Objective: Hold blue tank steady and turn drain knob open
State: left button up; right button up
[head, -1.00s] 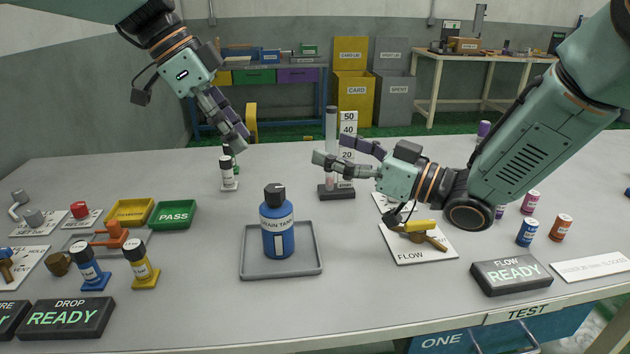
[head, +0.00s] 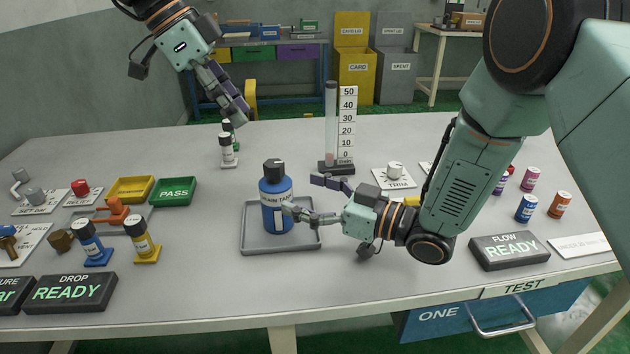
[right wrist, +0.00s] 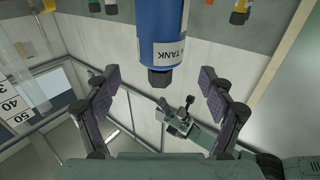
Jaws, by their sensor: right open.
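The blue tank (head: 270,212), with a black cap and a white label, stands upright in a shallow grey tray (head: 310,241) in the head view. My right gripper (head: 303,197) is open at the tank's right side, one finger near its front. In the right wrist view the tank (right wrist: 167,30) lies ahead between the two spread fingers (right wrist: 160,78), with a gap on each side. My left gripper (head: 236,107) hangs above the back of the table, left of the tank and away from it; its finger opening is unclear.
A graduated column (head: 331,125) stands behind the tank. Small bottles (head: 228,150) stand behind left. The table in front of the tray is clear.

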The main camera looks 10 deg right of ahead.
aim_at(290, 190)
jog(key=x, duration=0.5)
jog(key=shift+a, duration=0.1)
jog(key=shift+w+a, duration=0.25)
jog(key=shift+a, duration=0.05)
jog(key=shift+a, duration=0.1)
jog(key=shift+c, duration=0.4)
jog(key=c, duration=1.6)
jog(key=shift+o, duration=0.2)
